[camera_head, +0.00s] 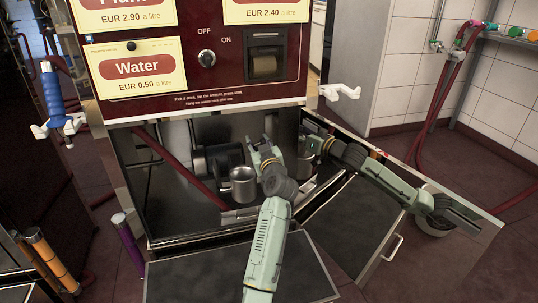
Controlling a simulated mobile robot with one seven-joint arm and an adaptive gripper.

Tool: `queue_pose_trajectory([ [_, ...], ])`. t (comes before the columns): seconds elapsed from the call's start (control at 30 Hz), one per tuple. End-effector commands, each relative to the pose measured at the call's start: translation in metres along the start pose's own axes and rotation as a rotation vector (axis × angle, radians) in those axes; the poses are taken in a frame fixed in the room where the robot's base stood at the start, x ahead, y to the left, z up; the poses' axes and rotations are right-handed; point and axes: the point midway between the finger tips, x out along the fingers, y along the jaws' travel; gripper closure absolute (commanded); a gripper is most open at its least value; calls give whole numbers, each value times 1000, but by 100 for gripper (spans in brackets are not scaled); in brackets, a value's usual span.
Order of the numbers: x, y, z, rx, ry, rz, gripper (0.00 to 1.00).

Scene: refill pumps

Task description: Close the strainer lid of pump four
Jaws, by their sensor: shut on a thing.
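The strainer pot (243,186) is a round silver cup low in the open cabinet under the Water sign. Its mouth shows from above, and a dark cylindrical pump body (213,160) lies just behind it to the left. My gripper (262,150) is small in view, just right of and above the pot, at the end of my pale green arm that reaches in from the bottom. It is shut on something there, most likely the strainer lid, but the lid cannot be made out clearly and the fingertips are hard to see.
The open steel door (393,270) stands on the right and seems to mirror my arm. A dark red hose (180,165) crosses the cabinet on the left. The dispenser front (190,98) hangs above. A dark flat panel (180,275) lies in front, below the opening.

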Motion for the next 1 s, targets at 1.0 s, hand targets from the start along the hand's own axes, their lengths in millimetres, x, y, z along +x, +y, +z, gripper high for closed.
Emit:
queue_pose_trajectory([
  [1.0,2,-94,23,-927,-1,7,100],
])
